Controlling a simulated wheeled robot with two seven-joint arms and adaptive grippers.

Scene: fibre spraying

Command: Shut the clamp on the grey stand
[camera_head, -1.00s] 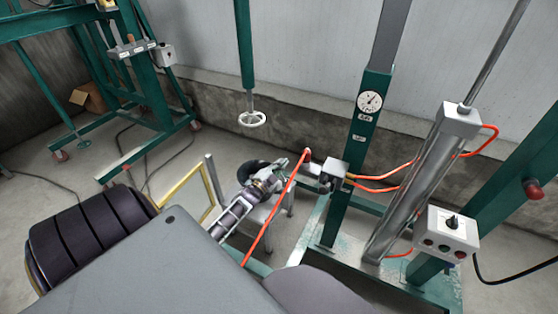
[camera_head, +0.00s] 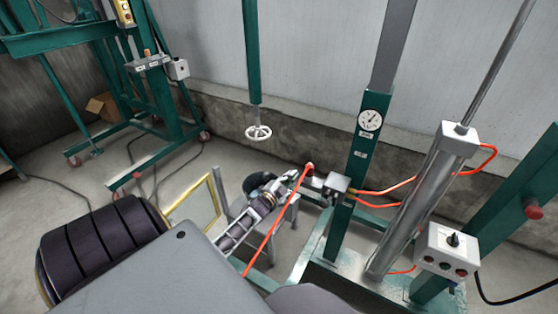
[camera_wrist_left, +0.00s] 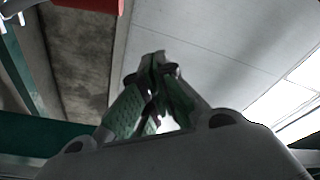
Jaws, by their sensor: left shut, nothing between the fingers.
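The grey stand (camera_head: 289,216) is low, with thin legs, in the middle of the head view. My left arm and gripper cover much of it. A dark round part (camera_head: 256,181) shows at its back left. I cannot make out the clamp's jaws or whether they are open. My left gripper (camera_head: 293,176) is over the stand, close to a small red knob (camera_head: 309,169); I cannot tell whether they touch. In the left wrist view, its fingers (camera_wrist_left: 157,62) meet at the tips, with nothing between them. My right gripper is not in view.
An orange-red hose or bar (camera_head: 272,236) slants past my left wrist. A green column with a gauge (camera_head: 369,120), a grey cylinder and a control box (camera_head: 447,250) stand to the right. A white handwheel (camera_head: 258,132) hangs behind. A yellow-edged frame (camera_head: 197,203) is left of the stand.

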